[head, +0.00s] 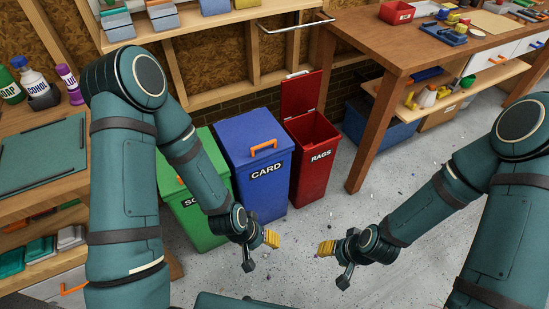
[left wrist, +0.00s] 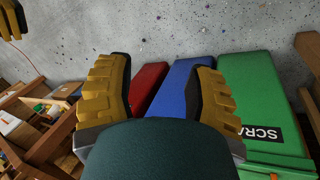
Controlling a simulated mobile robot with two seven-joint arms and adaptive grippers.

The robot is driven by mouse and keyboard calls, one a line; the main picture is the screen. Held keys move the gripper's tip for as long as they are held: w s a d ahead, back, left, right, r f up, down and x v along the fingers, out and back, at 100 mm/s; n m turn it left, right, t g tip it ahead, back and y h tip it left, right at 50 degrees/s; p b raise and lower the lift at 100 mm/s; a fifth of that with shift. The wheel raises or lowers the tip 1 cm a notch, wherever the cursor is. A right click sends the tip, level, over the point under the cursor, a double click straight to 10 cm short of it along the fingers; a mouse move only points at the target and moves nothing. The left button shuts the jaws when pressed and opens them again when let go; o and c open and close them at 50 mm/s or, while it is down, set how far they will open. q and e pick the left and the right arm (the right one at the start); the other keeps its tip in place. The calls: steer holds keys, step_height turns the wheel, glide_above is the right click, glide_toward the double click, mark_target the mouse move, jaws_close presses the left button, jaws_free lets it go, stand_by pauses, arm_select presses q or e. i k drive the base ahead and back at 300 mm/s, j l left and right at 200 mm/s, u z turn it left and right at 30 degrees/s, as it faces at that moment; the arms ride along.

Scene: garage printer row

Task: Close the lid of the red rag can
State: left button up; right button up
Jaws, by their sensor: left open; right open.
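The red rag can (head: 312,155), labelled RAGS, stands on the floor against the back wall, right of the blue can. Its red lid (head: 301,93) stands open, upright at the back, and the dark inside shows. In the left wrist view part of the red can (left wrist: 148,85) shows beyond the left finger. My left gripper (head: 262,248) is open and empty in front of the blue can, apart from it. It also shows in the left wrist view (left wrist: 160,95). My right gripper (head: 332,255) is open and empty over the floor, in front of the red can and apart from it.
A blue CARD can (head: 245,150) and a green can (head: 190,190) stand closed to the left. A wooden workbench (head: 370,120) is close on the right. A metal rail (head: 295,25) juts from the wall above the lid. The floor (head: 310,215) in front is open, with small scraps.

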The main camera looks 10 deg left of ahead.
mark_target(300, 94)
steer(key=i+j+z, duration=0.1)
steer(key=i+z, duration=0.3)
steer(key=i, duration=0.15)
steer(key=i+j+z, duration=0.4)
steer(key=i+l, duration=0.1)
steer(key=i, duration=0.5)
